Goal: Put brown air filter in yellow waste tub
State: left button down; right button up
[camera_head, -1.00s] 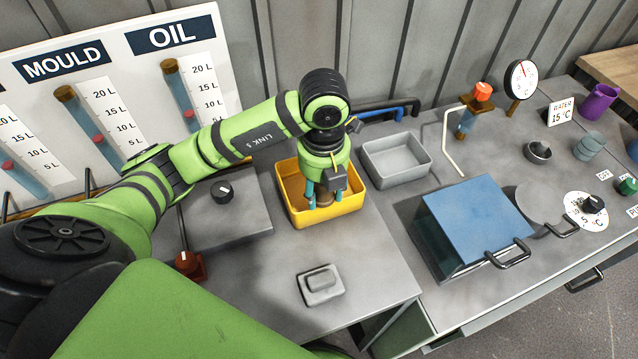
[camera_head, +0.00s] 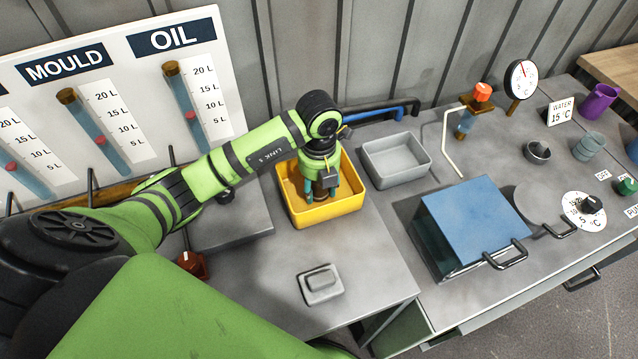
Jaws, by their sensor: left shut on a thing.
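The yellow waste tub (camera_head: 335,211) stands on the grey bench, left of a grey tray. My left gripper (camera_head: 319,191) points down inside the tub's opening, near its middle. It is shut on the brown air filter (camera_head: 320,196), of which only a small brown part shows between the teal fingers. I cannot tell whether the filter touches the tub floor. My right gripper is not in view.
An empty grey tray (camera_head: 396,161) stands right of the tub. A blue-lidded box (camera_head: 474,222) is further right. Blue and black pipes (camera_head: 376,113) run behind the tub.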

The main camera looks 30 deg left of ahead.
pick_arm(q)
jog(key=shift+f, duration=0.2)
jog(key=c, duration=0.7)
grip_release()
jog(key=shift+o, duration=0.4)
jog(key=shift+r, duration=0.55)
notch_tip(320, 180, up, 11)
jog(key=shift+r+b, duration=0.2)
jog(key=shift+b, duration=0.35)
